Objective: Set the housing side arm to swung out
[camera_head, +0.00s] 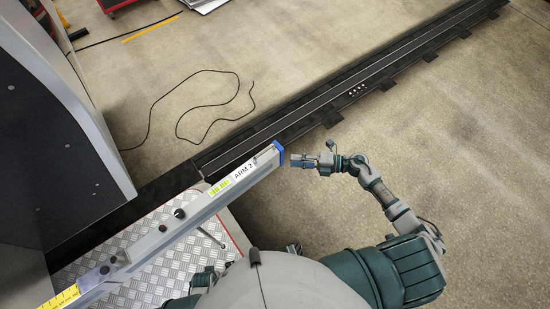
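The housing side arm (190,214) is a long grey beam marked "ARM 2", with a yellow label and a blue end cap (279,153). It runs diagonally from the lower left, over a metal tread-plate platform, to its capped end near the middle of the view. My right gripper (296,160) is just right of the blue cap, its fingers pointing left at it. A small gap seems to lie between them, and the finger opening is too small to make out. My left gripper (207,275) shows partly at the bottom, below the beam, half hidden by my body.
A large grey machine housing (60,140) stands at the left. The tread-plate platform (150,275) lies beneath the beam. A dark floor rail (330,95) crosses diagonally behind it. A loose black cable (205,105) lies on the floor. The floor at the right is clear.

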